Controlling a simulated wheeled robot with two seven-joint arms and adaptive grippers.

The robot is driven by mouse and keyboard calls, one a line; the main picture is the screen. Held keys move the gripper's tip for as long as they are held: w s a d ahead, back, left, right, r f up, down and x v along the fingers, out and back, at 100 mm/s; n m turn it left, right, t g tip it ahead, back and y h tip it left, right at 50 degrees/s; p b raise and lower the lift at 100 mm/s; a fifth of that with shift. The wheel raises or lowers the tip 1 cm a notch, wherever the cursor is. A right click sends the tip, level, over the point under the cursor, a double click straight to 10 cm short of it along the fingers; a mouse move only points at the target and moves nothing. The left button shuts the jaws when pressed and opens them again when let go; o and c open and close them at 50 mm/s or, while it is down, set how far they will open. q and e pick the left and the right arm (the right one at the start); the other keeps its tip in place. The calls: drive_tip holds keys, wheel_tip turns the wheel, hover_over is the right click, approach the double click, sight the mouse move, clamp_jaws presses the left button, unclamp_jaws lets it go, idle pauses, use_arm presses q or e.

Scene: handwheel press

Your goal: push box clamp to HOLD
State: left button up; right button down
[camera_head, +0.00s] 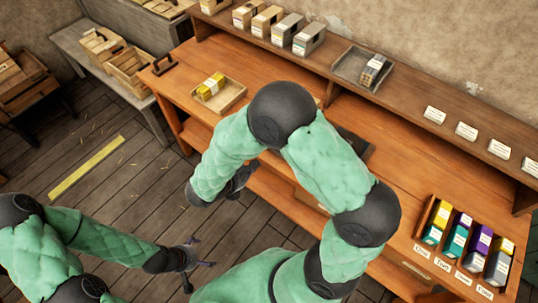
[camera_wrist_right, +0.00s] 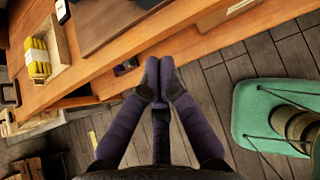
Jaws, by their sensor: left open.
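I cannot make out the box clamp or a HOLD mark in either view; my right arm hides the middle of the bench (camera_head: 275,187) in the head view. My left gripper (camera_head: 196,258) is open and empty, over the floor at the lower left, well away from the bench. My right gripper (camera_head: 240,182) is just off the bench's front edge. In the right wrist view, the right gripper (camera_wrist_right: 159,66) has its fingertips together with nothing seen between them. A small dark part (camera_wrist_right: 126,68) shows beneath the bench edge beside them, too unclear to name.
A wooden tray with yellow packs (camera_head: 211,88) and a black handle (camera_head: 163,65) are at the bench's left. A dark panel (camera_head: 354,146) is partly hidden behind my arm. A rack of coloured boxes (camera_head: 457,240) is at right. A shelf (camera_head: 400,98) runs behind. The left floor is mostly clear.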

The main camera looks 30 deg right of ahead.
drive_tip(key=d+r+b+x, duration=0.1)
drive_tip(key=d+r+x, duration=0.1)
drive_tip(key=x, duration=1)
drive_tip(key=shift+w+b, duration=0.35)
drive_tip(key=shift+w+d+b, duration=0.25)
drive_tip(key=shift+d, duration=0.35)
drive_tip(key=shift+w+d+b, duration=0.2)
drive_tip(key=shift+d, duration=0.35)
